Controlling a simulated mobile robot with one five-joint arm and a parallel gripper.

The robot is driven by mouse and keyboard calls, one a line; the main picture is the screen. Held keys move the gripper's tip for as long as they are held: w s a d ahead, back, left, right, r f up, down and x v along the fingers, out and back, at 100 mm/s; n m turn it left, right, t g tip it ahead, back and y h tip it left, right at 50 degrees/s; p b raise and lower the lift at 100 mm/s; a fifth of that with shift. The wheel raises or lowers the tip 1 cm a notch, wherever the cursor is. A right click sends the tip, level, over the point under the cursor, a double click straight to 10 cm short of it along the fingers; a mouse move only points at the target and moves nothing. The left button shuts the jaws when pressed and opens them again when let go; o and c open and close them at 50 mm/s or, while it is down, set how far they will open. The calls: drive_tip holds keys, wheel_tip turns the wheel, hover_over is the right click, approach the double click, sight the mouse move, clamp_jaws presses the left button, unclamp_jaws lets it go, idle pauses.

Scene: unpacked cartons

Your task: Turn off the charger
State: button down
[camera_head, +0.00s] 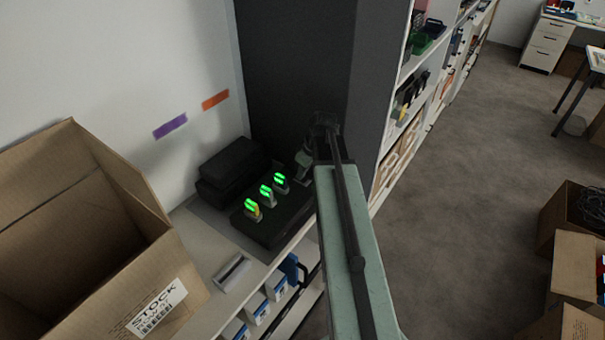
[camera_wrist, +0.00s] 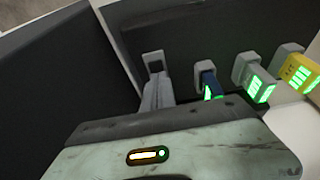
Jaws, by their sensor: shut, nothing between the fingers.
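The black charger (camera_head: 265,232) sits on the white shelf top, with several batteries in a row glowing green. The yellow battery (camera_head: 252,210) is at its near end; it also shows at the right of the wrist view (camera_wrist: 298,72). A battery with a blue body (camera_wrist: 208,83) is the closest one to my gripper. My gripper (camera_head: 303,163) is shut and empty at the charger's far right end. In the wrist view its fingers (camera_wrist: 158,92) point at a small grey piece with a dark face (camera_wrist: 153,62). I cannot tell whether they touch it or whether it is a switch.
A black case (camera_head: 230,168) lies behind the charger against the wall. A large open carton (camera_head: 150,290) stands at the left. A dark grey panel (camera_head: 290,70) rises behind my arm. A small grey-white box (camera_head: 232,272) lies in front. Open floor is at the right.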

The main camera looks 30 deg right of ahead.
drive_tip(key=shift+r+p, duration=0.65)
drive_tip(key=s+p+v, duration=0.1)
drive_tip(key=p+v, duration=1)
drive_tip(key=v, duration=0.1)
drive_tip(key=shift+s+d+p, duration=0.15)
drive_tip(key=shift+d+p, duration=0.15)
